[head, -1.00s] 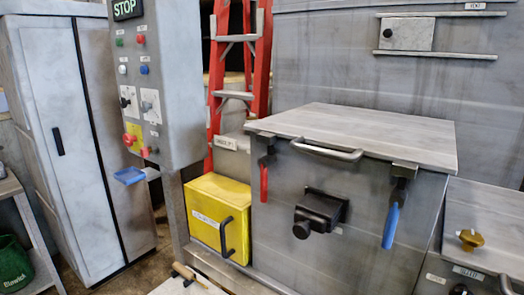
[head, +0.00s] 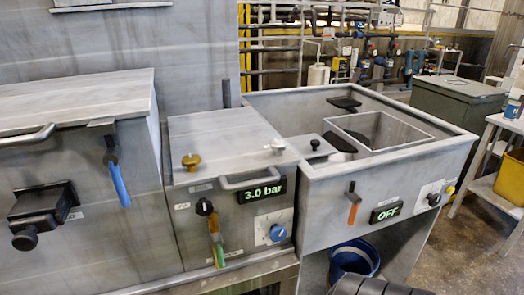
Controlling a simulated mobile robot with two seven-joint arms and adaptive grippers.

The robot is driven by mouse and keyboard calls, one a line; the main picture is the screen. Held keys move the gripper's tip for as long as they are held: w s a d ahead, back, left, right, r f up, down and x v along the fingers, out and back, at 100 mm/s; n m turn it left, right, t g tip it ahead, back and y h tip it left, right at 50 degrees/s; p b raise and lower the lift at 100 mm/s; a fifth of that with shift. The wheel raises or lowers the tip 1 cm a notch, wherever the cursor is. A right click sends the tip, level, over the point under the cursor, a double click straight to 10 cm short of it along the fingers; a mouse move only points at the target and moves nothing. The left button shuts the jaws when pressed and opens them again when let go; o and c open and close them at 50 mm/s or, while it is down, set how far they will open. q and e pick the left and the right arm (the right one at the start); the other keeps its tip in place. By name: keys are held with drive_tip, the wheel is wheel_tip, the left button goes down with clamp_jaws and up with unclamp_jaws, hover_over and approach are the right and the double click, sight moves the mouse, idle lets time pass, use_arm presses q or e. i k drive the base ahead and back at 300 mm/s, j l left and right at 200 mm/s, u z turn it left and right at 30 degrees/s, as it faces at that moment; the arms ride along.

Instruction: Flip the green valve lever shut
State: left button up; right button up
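A lever (head: 217,247) with green on its lower end hangs down from a dark fitting (head: 204,207) on the front of the middle grey unit. The upper part of its handle looks orange-brown, and the view is slightly blurred. It points roughly straight down, just left of a display (head: 262,191) reading 3.0 bar. My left gripper is not in view. A dark ribbed shape (head: 370,287) at the bottom edge may be part of my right arm or gripper; no fingertips show and it is well apart from the lever.
A blue dial (head: 278,232) sits right of the lever, below a bar handle (head: 253,180). A brass knob (head: 190,161) stands on the lid. A blue-handled latch (head: 117,178) is to the left. A red-orange lever (head: 353,206) and an OFF display (head: 386,211) are to the right, above a blue bucket (head: 354,260).

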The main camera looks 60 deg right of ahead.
sight(216, 238)
drive_tip(key=z, duration=1.35)
